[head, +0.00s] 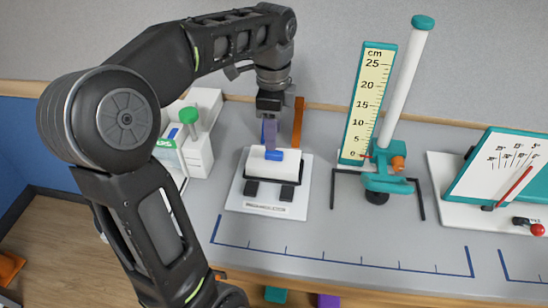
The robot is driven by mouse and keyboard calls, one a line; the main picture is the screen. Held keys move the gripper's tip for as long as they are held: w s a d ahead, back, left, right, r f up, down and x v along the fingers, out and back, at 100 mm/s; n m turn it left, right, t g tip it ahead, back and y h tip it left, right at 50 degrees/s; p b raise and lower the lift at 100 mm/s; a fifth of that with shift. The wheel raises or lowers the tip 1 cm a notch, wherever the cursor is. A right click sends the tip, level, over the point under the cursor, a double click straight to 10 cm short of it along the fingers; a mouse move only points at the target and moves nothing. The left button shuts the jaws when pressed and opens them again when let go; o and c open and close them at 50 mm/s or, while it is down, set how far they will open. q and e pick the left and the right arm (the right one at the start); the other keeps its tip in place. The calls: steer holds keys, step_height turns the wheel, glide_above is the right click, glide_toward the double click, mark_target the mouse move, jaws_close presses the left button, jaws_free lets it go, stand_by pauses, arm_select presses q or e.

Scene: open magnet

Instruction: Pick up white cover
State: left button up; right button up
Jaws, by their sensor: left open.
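The white cover (262,171) is a rounded white block with a blue handle (275,155) on top. It sits on a white base plate (242,197) with dark feet at its front and a printed label. My left gripper (270,147) comes down from above, open, with its fingers right at the blue handle. From this angle I cannot tell whether the fingers touch the handle. The gripper hides part of the back of the cover. My right gripper is out of view.
A ruler board (370,95) and a tilted white tube on a teal stand (390,180) are to the right. A white-and-teal panel (503,170) is at far right. A white device with a green knob (189,115) stands left. An orange-brown upright (298,122) is behind the gripper. The front table (330,235) is clear.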

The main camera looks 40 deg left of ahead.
mark_target(274, 160)
arm_select(q)
steer(key=shift+f, duration=0.45)
step_height(274, 160, down, 5)
steer(key=shift+w+f+p, duration=0.1)
steer(key=shift+p, duration=0.35)
steer(key=shift+d, duration=0.1)
steer(key=shift+c, duration=0.4)
jaws_close()
